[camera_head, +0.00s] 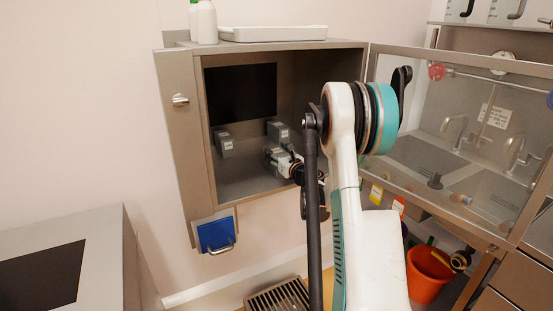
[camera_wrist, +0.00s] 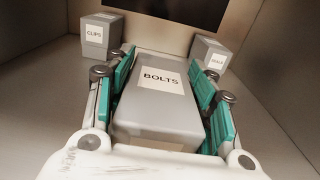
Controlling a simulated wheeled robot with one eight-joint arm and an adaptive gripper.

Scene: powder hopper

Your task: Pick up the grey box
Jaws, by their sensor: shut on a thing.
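Several grey boxes are inside the metal cabinet (camera_head: 200,130). My gripper (camera_wrist: 160,85) is shut on a grey box labelled BOLTS (camera_wrist: 155,110), with teal finger pads along both its sides. In the head view my gripper (camera_head: 277,158) reaches into the cabinet from the right. A grey box labelled CLIPS (camera_wrist: 97,36) stands behind on the left; it also shows in the head view (camera_head: 225,145). Another grey box (camera_wrist: 209,54), its label too small to read surely, stands behind on the right and in the head view (camera_head: 278,131). I cannot tell whether the held box touches the cabinet floor.
The cabinet's side walls and dark back panel (camera_head: 241,94) enclose my gripper. A transparent door (camera_head: 440,130) stands open on the right. A white tray (camera_head: 273,33) and bottles (camera_head: 206,22) stand on top. An orange bucket (camera_head: 425,280) is below right.

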